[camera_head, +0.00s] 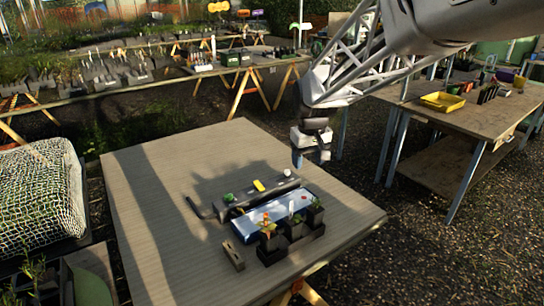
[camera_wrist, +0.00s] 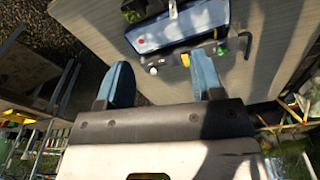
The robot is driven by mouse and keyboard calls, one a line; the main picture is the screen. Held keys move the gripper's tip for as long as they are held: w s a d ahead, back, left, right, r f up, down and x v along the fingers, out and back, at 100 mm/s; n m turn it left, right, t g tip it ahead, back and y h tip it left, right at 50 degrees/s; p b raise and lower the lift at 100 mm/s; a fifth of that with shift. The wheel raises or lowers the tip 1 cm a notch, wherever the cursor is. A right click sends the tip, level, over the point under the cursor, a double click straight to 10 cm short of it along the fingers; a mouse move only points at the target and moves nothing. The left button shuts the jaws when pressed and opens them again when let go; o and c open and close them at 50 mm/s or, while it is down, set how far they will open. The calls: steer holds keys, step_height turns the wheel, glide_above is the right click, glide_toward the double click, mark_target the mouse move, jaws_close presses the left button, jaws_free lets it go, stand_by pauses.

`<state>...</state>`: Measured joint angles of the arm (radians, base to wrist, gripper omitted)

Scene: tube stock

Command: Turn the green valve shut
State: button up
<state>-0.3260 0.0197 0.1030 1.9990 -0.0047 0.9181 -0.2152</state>
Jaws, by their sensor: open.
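The green valve (camera_head: 229,198) is a small green knob at the left end of a dark pipe block (camera_head: 245,201) on the table. In the wrist view the green valve (camera_wrist: 221,50) shows small at the right, beyond my right-hand finger. My gripper (camera_head: 311,158) hangs above the table, to the right of the block's far end and apart from the valve. In the wrist view my gripper (camera_wrist: 160,62) has its two blue fingers wide apart with nothing held. I cannot tell how far the valve is turned.
A yellow knob (camera_head: 259,185) and a white knob (camera_head: 287,172) sit on the same block. A blue tray (camera_head: 243,228) and dark pots with plants (camera_head: 272,245) stand in front. A small block (camera_head: 233,256) lies front left. The table's left (camera_head: 150,200) is clear.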

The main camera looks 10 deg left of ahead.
steer(key=w+a+f+n, duration=0.1)
steer(key=w+a+f, duration=0.35)
steer(key=a, duration=0.35)
steer(key=w+a+f+n, duration=0.2)
steer(key=w+a+f, duration=0.25)
steer(key=a, duration=0.25)
steer(key=n+g, duration=0.1)
steer(key=n, duration=0.1)
glide_above(228, 195)
steer(key=f, duration=1.1)
steer(key=shift+d, duration=0.2)
steer(key=shift+a+f, duration=0.2)
steer(key=shift+f, duration=3.85)
steer(key=shift+c, duration=0.4)
steer(key=c, duration=0.8)
steer(key=shift+c, duration=0.2)
